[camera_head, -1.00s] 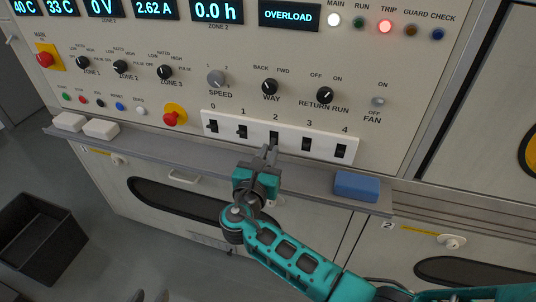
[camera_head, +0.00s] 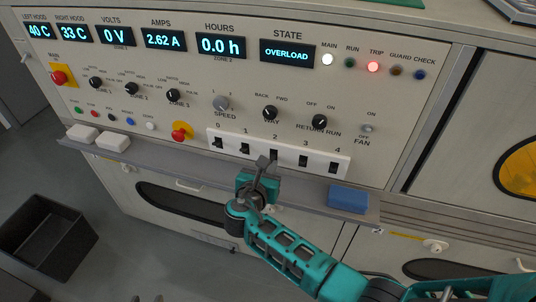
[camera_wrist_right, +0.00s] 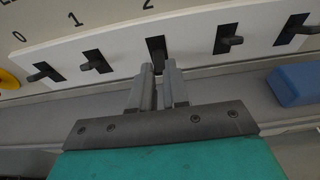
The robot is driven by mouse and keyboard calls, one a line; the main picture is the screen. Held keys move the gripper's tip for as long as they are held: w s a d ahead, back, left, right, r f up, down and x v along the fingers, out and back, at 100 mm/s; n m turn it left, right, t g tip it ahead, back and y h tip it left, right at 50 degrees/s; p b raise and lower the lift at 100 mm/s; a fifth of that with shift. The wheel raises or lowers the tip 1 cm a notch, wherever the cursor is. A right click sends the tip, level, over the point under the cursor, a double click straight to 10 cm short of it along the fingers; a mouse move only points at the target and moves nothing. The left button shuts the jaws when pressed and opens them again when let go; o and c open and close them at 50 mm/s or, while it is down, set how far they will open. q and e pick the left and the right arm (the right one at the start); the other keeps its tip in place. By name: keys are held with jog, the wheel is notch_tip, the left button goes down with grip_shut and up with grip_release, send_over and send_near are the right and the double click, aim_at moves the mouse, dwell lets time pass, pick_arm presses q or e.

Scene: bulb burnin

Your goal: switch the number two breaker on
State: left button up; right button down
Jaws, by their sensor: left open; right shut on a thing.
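The breaker strip (camera_head: 228,141) is a white plate with a row of black slots numbered 0 to 4. The number two breaker (camera_head: 274,155) is the middle one; its black slot also shows in the wrist view (camera_wrist_right: 156,46). My right gripper (camera_head: 265,163) is at its lower end, and in the wrist view its two fingers (camera_wrist_right: 159,72) are close together over the slot, shut on the number two lever. The fingers hide the lever, so its position is unclear. My left gripper (camera_head: 147,299) barely shows its tips at the bottom edge, apart and empty.
A grey ledge (camera_head: 190,156) runs below the strip, with a blue block (camera_head: 348,198) at right and white blocks (camera_head: 113,142) at left. The state display (camera_head: 287,52) reads OVERLOAD and the red TRIP lamp (camera_head: 373,67) is lit. A black bin (camera_head: 48,235) stands on the floor.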

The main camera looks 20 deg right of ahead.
aim_at(273, 157)
jog(key=r+g+y+p, duration=0.1)
jog(key=r+p, duration=0.1)
jog(key=p, duration=0.1)
jog(key=shift+w+d+g+p, duration=0.1)
jog(key=shift+g+p, duration=0.2)
jog(key=shift+g, duration=0.1)
jog(key=shift+r+g+y+p, duration=0.1)
jog(key=shift+g+y+p, duration=0.2)
jog(key=shift+p, duration=0.05)
jog(key=shift+w+d+r+g+y, duration=0.1)
jog(key=shift+w+r+g+y, duration=0.1)
jog(key=shift+g+y, duration=0.35)
pick_arm(q)
notch_tip(273, 157, up, 6)
jog(key=shift+r, duration=0.15)
pick_arm(e)
jog(key=shift+w+d+r+g+y, duration=0.2)
jog(key=shift+r+g+y, duration=0.25)
jog(key=shift+g, duration=0.5)
jog(key=shift+w+d+r+g+y, duration=0.2)
jog(key=shift+g+y, duration=0.4)
jog(key=shift+g, duration=0.3)
jog(key=c, duration=1.1)
grip_release()
jog(key=shift+a+r, duration=0.1)
